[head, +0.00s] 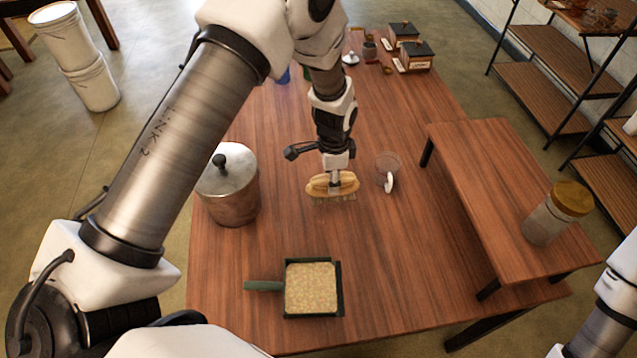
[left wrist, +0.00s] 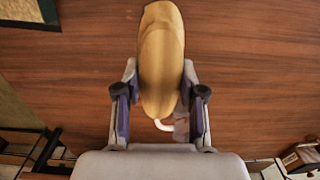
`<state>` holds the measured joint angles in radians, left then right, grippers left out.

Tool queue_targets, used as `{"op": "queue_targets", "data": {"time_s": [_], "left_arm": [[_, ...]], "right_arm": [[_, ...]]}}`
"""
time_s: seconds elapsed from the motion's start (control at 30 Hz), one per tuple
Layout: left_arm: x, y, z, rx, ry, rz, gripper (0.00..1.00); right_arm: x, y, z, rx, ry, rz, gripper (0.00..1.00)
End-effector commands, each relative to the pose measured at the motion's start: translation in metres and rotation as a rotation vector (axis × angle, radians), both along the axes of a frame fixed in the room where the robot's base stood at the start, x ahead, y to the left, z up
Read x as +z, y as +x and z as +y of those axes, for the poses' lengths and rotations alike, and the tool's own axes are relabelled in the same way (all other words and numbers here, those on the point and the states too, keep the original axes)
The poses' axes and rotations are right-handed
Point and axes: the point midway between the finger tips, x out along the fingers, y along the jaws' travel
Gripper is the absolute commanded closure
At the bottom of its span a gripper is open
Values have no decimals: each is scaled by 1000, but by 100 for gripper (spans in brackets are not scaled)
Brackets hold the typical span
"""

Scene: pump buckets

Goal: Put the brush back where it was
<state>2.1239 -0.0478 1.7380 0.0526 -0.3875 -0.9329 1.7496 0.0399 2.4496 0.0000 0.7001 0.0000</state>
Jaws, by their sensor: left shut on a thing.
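The brush (head: 346,186) has a light wooden oval back and bristles that point down. My left gripper (head: 334,180) is shut on the brush and holds it over the middle of the table, bristles toward the tabletop. In the left wrist view the brush (left wrist: 161,55) lies between the two fingers of the left gripper (left wrist: 160,105). I cannot tell for sure whether the bristles touch the table. Only a part of my right arm shows at the lower right edge; its gripper is out of view.
A metal pot with a lid (head: 230,190) stands left of the brush. A clear cup with a white handle (head: 388,168) stands just right. A jar (head: 552,220) stands on a raised wooden stand (head: 480,180). Small boxes (head: 413,58) sit at the back.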

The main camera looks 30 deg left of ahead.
Motion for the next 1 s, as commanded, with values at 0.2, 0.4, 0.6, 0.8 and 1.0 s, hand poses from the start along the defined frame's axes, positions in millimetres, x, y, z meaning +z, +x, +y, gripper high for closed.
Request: {"op": "queue_targets", "data": {"time_s": [0.2,0.4,0.6,0.8,1.0], "left_arm": [[-5,21,43,3,-2,-3,100],[-30,23,49,0,1,1,100],[-39,24,48,0,1,-1,100],[-42,23,48,0,0,0,100],[-42,23,48,0,0,0,35]], "right_arm": [[-14,0,0,0,0,0,60],[-37,0,0,0,0,0,60],[-44,0,0,0,0,0,60],[-45,0,0,0,0,0,60],[-45,0,0,0,0,0,60]]}}
